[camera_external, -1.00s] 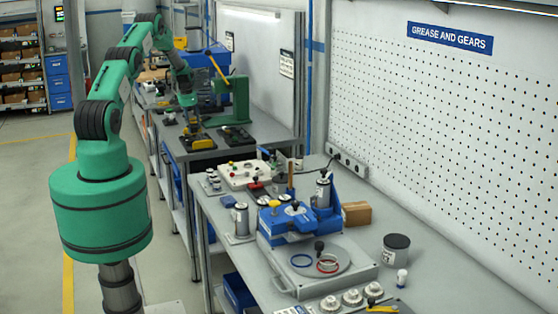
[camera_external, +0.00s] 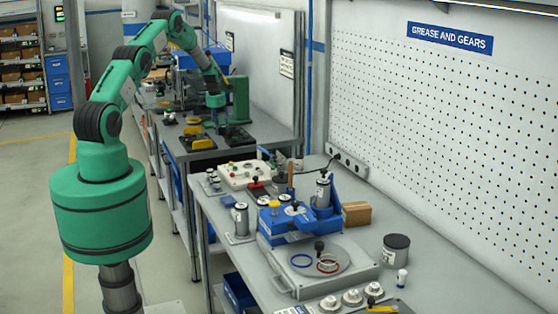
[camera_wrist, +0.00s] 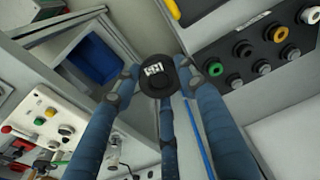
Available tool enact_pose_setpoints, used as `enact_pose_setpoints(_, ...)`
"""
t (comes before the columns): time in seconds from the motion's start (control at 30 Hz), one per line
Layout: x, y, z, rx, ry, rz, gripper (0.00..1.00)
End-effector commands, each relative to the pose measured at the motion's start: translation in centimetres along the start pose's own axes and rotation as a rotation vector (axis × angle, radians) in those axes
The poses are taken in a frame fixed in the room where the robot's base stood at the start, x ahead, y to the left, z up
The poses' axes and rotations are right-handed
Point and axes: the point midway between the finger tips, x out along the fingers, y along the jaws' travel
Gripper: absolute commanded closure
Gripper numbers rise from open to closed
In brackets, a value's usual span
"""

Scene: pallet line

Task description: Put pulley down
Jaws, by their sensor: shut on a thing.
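In the wrist view, the pulley (camera_wrist: 154,75) is a small dark round piece with a white printed label. My gripper (camera_wrist: 156,82), with blue fingers, is shut on it. In the external view my gripper (camera_external: 217,108) is over the far bench, close above a dark tray (camera_external: 235,137). The pulley is too small and hidden to make out there. In the wrist view a dark panel (camera_wrist: 234,54) with several round grey, green and yellow pieces lies to the right of the pulley, apart from it.
A yellow fixture (camera_external: 197,138) stands left of the dark tray. A green press (camera_external: 240,97) stands just behind my gripper. A white control box (camera_external: 245,172) and a blue machine (camera_external: 296,218) are on the nearer bench. A blue bin (camera_wrist: 93,59) shows in the wrist view.

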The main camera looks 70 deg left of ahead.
Motion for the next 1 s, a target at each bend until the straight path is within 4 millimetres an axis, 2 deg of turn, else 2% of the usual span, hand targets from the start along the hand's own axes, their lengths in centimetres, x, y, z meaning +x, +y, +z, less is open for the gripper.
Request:
enact_pose_setpoints(0.03,0.1,2.0,-1.4,0.032,0.0,0.004,0.89)
enact_pose_setpoints(0.2,0.4,8.1,-4.9,0.131,-0.001,0.016,0.89)
enact_pose_setpoints(0.5,0.7,19.2,-10.1,0.303,-0.002,0.036,0.89)
enact_pose_setpoints(0.87,0.9,31.6,-13.7,0.488,-0.003,0.058,0.89)
enact_pose_setpoints(1.0,0.8,36.8,-14.8,0.564,-0.001,0.066,0.89)
